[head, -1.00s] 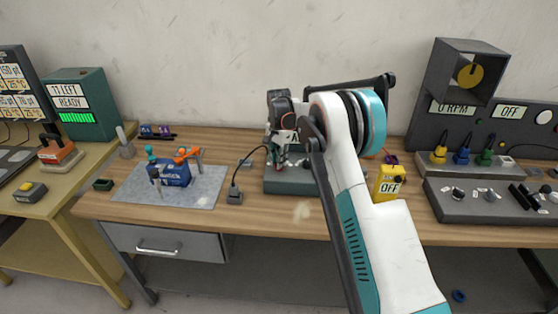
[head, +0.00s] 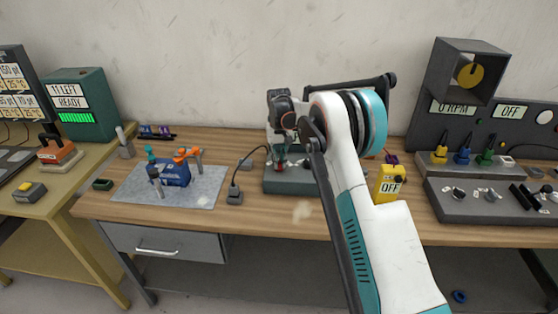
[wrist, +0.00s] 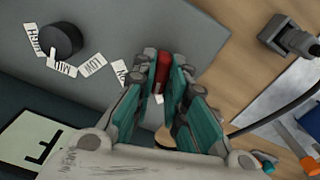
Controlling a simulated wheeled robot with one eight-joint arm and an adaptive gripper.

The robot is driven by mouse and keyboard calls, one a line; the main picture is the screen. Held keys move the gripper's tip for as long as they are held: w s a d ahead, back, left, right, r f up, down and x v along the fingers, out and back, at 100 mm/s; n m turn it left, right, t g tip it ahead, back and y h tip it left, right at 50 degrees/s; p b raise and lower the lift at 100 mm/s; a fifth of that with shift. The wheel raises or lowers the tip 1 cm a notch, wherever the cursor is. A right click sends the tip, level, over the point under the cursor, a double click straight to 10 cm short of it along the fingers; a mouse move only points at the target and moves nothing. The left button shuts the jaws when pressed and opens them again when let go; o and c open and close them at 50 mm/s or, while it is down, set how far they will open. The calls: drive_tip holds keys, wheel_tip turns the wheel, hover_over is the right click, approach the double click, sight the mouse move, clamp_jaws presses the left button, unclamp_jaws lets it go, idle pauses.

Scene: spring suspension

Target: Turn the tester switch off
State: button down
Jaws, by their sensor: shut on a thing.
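The tester (head: 290,184) is a grey-green box at the middle of the wooden bench, partly hidden behind my arm. In the wrist view its sloped panel (wrist: 95,95) carries a red switch (wrist: 162,72), which also shows small in the head view (head: 279,167). My gripper (wrist: 168,88), with teal finger pads, is shut on the red switch. A label beside it is partly covered by a finger, so I cannot read the switch's setting. A black knob (wrist: 61,39) with HIGH, MID and LOW labels sits at the panel's upper left.
A black cable runs from a plug block (head: 235,197) to the tester. A grey mat (head: 205,197) with a blue clamped part (head: 174,172) lies left. A yellow meter reading OFF (head: 388,184) stands right, near a grey tray (head: 470,208). Bare bench lies in front of the tester.

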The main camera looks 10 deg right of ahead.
sight(279, 161)
drive_tip(key=n, duration=0.5)
drive_tip(key=shift+n, duration=0.4)
drive_tip(key=shift+r, duration=0.1)
idle(0.3)
drive_tip(key=c, duration=1.6)
unclamp_jaws()
wheel_tip(279, 161, up, 12)
